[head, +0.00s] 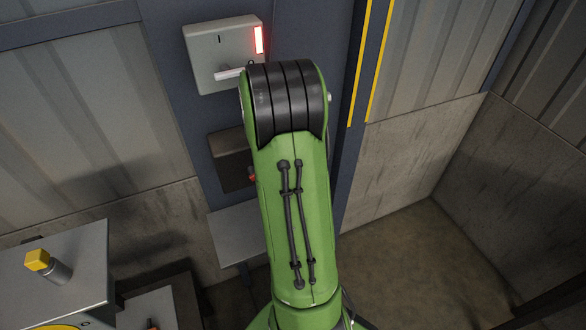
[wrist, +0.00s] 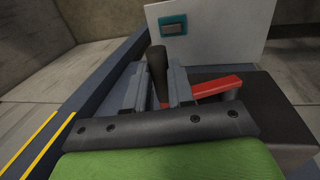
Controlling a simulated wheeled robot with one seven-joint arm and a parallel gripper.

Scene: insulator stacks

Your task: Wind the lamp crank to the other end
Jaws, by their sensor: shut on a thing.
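In the wrist view, a red crank arm (wrist: 216,86) runs from a dark box (wrist: 270,100) to an upright black handle (wrist: 157,68). My gripper (wrist: 155,88) has its two grey fingers on either side of this handle and is shut on it. In the head view, my green arm hides my gripper and most of the crank. Only a small red part (head: 252,174) shows beside the arm, at the dark brown box (head: 230,160). Above it, a pale grey box (head: 212,50) carries a red strip lamp (head: 259,40), which glows.
The pale box also has a white bar (head: 229,74). A grey shelf (head: 235,235) lies below the dark box. A cabinet (head: 75,275) with a yellow-topped knob (head: 38,260) stands at lower left. The wrist view shows a white panel (wrist: 225,35) with a teal-framed part (wrist: 173,25).

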